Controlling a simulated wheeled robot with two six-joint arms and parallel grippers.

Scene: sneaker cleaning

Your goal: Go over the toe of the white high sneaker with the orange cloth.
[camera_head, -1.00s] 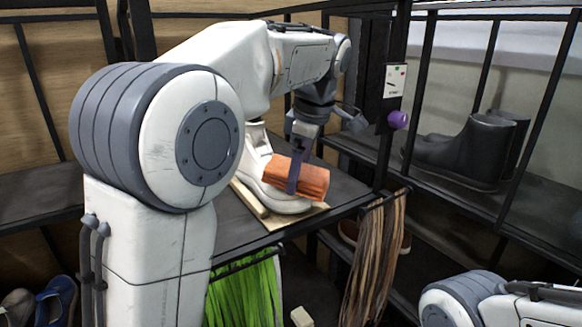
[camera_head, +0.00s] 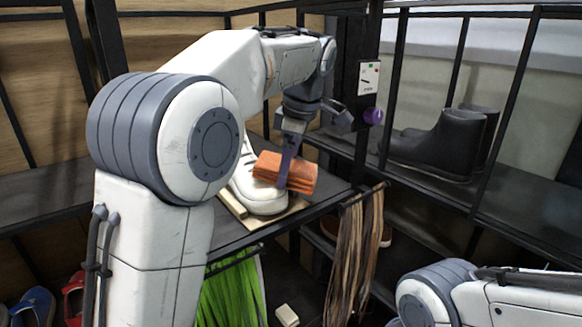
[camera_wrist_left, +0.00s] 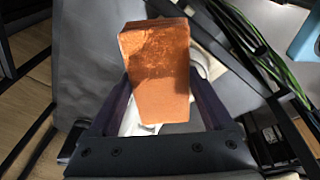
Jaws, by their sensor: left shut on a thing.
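The white high sneaker (camera_head: 262,199) stands on a light board (camera_head: 291,214) on the dark shelf, its toe toward the front. My left gripper (camera_head: 288,164) is shut on the orange cloth (camera_head: 268,170), a folded block held over the right side of the toe. I cannot tell whether the cloth touches the toe. In the left wrist view the cloth (camera_wrist_left: 158,75) sits between the fingers and hides most of the sneaker. My arm covers part of the sneaker's upper. My right gripper is out of view.
Black boots (camera_head: 440,146) stand on the shelf to the right. Brown laces (camera_head: 352,255) and green strands (camera_head: 232,292) hang below the shelf front. A dark post with a purple knob (camera_head: 373,115) rises behind the gripper. Blue (camera_head: 35,306) and red shoes (camera_head: 73,297) lie low at left.

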